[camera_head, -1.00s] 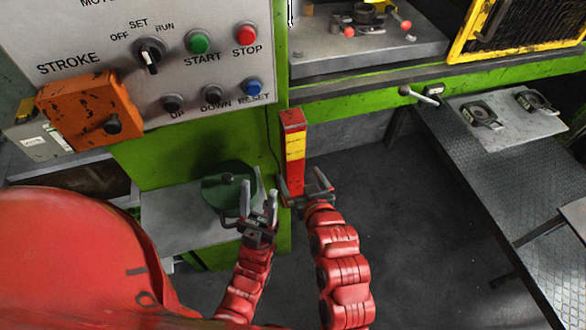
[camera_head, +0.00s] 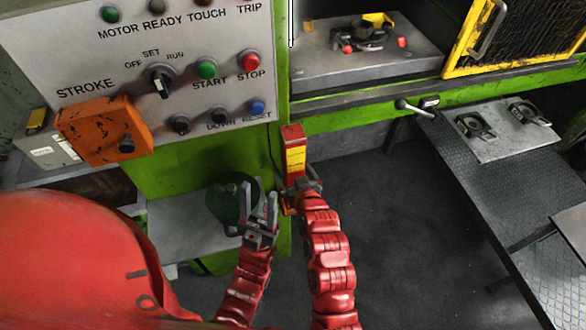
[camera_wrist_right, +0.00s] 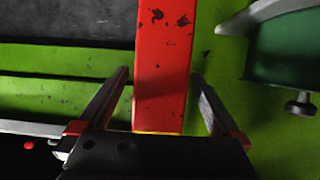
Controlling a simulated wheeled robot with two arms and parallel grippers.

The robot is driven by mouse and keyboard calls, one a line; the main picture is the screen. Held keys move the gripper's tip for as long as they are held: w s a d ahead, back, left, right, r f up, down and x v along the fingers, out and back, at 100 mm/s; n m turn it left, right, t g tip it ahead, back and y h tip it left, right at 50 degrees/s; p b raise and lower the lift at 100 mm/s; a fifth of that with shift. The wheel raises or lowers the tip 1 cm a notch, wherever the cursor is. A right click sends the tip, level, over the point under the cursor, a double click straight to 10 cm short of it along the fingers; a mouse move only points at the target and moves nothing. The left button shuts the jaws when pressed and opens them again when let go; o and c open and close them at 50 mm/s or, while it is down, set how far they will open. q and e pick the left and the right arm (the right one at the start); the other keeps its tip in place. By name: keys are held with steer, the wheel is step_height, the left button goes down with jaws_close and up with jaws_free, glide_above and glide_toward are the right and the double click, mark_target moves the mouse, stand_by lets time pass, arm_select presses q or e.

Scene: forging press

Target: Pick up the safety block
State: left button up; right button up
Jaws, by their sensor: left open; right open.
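The safety block is a tall red bar with a yellow label band (camera_head: 293,135), upright against the green press frame in the head view. In the right wrist view its red face (camera_wrist_right: 162,45) runs between my right gripper's fingers. My right gripper (camera_head: 300,178) is open at the lower part of the block, with one finger on each side. In the wrist view, small gaps seem to remain between fingers and block. My left gripper (camera_head: 259,200) is open and empty, left of the block, in front of a dark green round object (camera_head: 229,192).
A control panel with buttons (camera_head: 190,60) and an orange box (camera_head: 105,130) are at upper left. A small lever (camera_head: 413,109) juts from the press edge. A dark treadplate table (camera_head: 470,185) stands at right. Dark floor (camera_head: 405,200) lies open between.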

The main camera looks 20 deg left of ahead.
jaws_close()
stand_by(0.5)
steer(key=shift+r, duration=0.1)
